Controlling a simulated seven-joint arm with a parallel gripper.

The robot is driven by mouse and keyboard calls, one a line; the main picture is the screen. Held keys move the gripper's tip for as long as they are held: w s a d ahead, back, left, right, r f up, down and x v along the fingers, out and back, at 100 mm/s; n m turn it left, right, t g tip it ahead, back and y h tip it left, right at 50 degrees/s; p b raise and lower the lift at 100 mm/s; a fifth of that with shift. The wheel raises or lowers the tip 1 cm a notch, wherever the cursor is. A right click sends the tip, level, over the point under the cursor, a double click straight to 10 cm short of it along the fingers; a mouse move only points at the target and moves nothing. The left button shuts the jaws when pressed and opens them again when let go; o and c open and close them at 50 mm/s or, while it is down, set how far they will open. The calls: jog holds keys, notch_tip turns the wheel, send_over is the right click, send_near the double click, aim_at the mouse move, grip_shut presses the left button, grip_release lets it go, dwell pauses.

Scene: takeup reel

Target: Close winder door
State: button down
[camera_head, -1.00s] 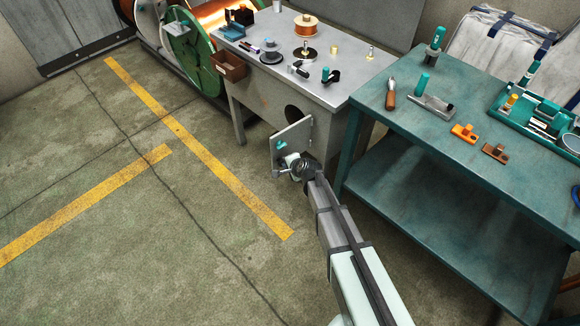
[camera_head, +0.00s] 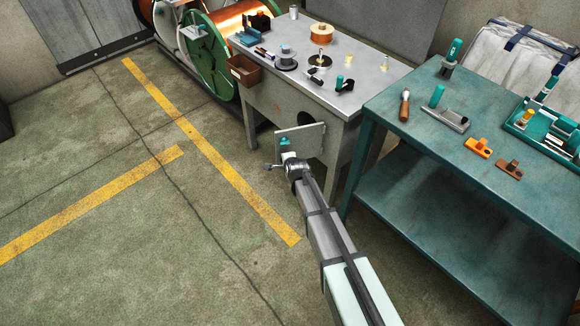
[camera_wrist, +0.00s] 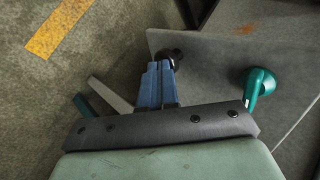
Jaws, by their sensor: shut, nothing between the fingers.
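The winder door (camera_head: 312,137) is a grey flat panel standing ajar at the front of the grey winder cabinet (camera_head: 280,98). A round dark opening (camera_head: 305,117) shows partly above it. A teal handle (camera_wrist: 258,88) sticks out from the door's face, right of my fingers in the wrist view. My gripper (camera_wrist: 164,66) has blue fingers, shut and empty, with their tips at a dark round knob near the door's left edge. I cannot tell whether they touch it. In the head view my wrist hides the door's lower part.
A teal workbench (camera_head: 400,150) with tools stands close on the right. A brown bin (camera_head: 245,70) hangs on the cabinet's left side, near a green reel (camera_head: 207,45). The floor left of the door is clear, with yellow lines (camera_head: 215,160).

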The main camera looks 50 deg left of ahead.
aim_at(279, 148)
jog(key=shift+w+a+m+t+h, duration=0.15)
jog(key=shift+a+m+t, duration=0.15)
jog(key=shift+a, duration=0.3)
jog(key=shift+w+a+m+t+h, duration=0.1)
jog(key=shift+a+m+t+h, duration=0.1)
jog(key=shift+a+m, duration=0.35)
jog(key=shift+w+a+m+t+h, duration=0.15)
jog(key=shift+a+m+t, duration=0.1)
jog(key=shift+a, duration=0.45)
jog(key=shift+w+a, duration=0.35)
jog(key=shift+a, duration=0.3)
jog(key=shift+w+a, duration=0.3)
jog(key=shift+a, duration=0.4)
jog(key=shift+w+a, duration=0.35)
jog(key=shift+a, duration=0.3)
jog(key=shift+w+a, duration=0.25)
jog(key=shift+a, duration=0.25)
jog(key=w+a+m+t+h, duration=0.1)
jog(key=w+a+m, duration=0.2)
jog(key=w+a, duration=0.3)
jog(key=shift+w+t+h, duration=0.3)
jog(key=shift+w+t, duration=0.05)
jog(key=shift+w, duration=0.6)
jog(key=s+r, duration=0.7)
jog(key=s, duration=0.4)
jog(key=shift+r, duration=0.15)
